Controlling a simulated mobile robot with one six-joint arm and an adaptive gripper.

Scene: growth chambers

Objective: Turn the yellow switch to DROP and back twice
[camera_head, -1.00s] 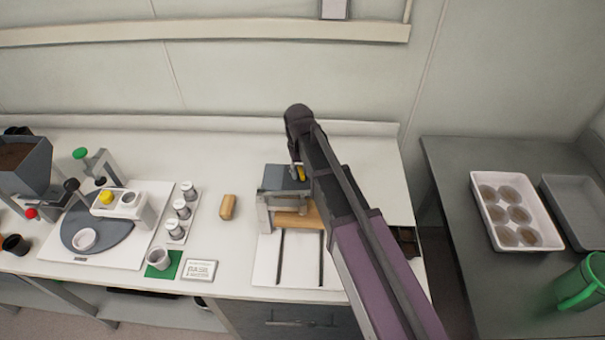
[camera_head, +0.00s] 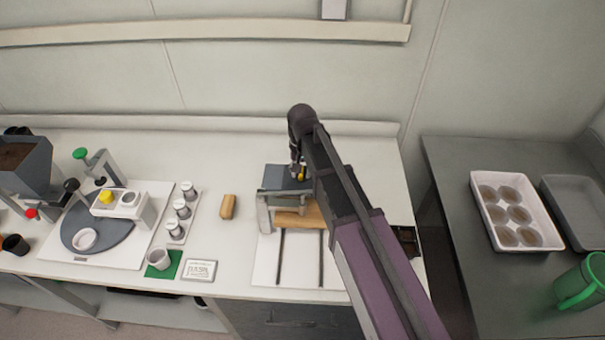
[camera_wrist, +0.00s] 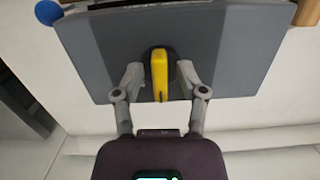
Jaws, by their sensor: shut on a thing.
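The yellow switch (camera_wrist: 159,75) is an elongated handle on a round dark base, on top of a grey box (camera_wrist: 90,45). In the wrist view it points roughly along the picture's vertical. My gripper (camera_wrist: 159,72) has one finger on each side of the switch and is shut on it. In the head view the grey box (camera_head: 276,177) stands at the back of the white stand, and my gripper (camera_head: 299,171) is over its right part, with a bit of yellow showing. My arm hides the box's right side. No DROP marking is readable.
A wooden block (camera_head: 228,206) lies left of the box. Further left are a rack of small jars (camera_head: 180,209), a white cup (camera_head: 159,258) on a green mat and a device with a yellow knob (camera_head: 106,196). A tray of pots (camera_head: 515,242) is on the right table.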

